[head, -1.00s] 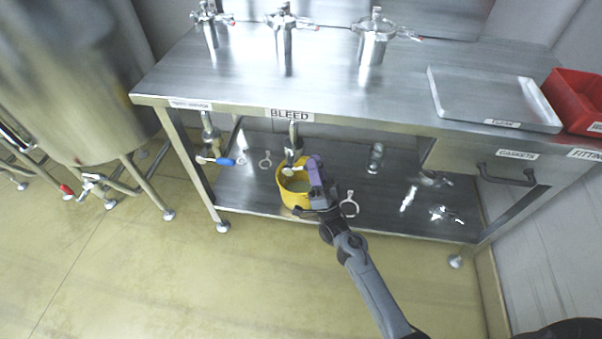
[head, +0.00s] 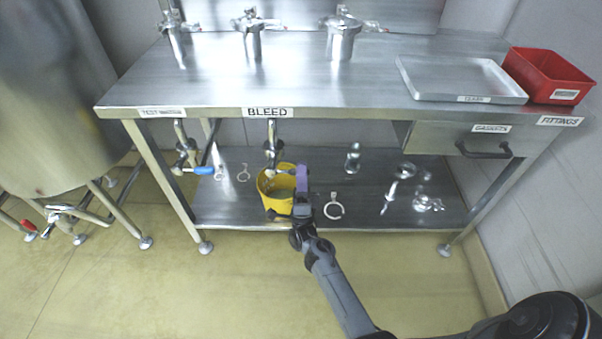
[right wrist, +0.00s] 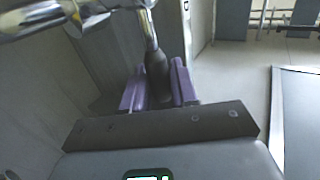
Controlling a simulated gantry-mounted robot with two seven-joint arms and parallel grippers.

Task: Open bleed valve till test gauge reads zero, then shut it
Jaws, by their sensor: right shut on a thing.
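The bleed valve (head: 271,152) hangs on a steel pipe under the bench edge, below the BLEED label (head: 268,113). Its steel body also shows at the upper left of the right wrist view (right wrist: 90,14). My right gripper (head: 302,180) has purple fingers and is just right of the valve. In the right wrist view the fingers (right wrist: 158,88) are shut on the valve's dark handle (right wrist: 156,68). A yellow bucket (head: 278,206) stands on the lower shelf under the valve. I cannot make out the test gauge or a reading. My left gripper is out of view.
A blue-handled valve (head: 203,171) hangs at the left. Clamps and fittings (head: 427,203) lie on the lower shelf (head: 370,212). A metal tray (head: 460,75) and red bin (head: 550,73) sit on the bench top (head: 300,85). A large tank (head: 60,100) stands left.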

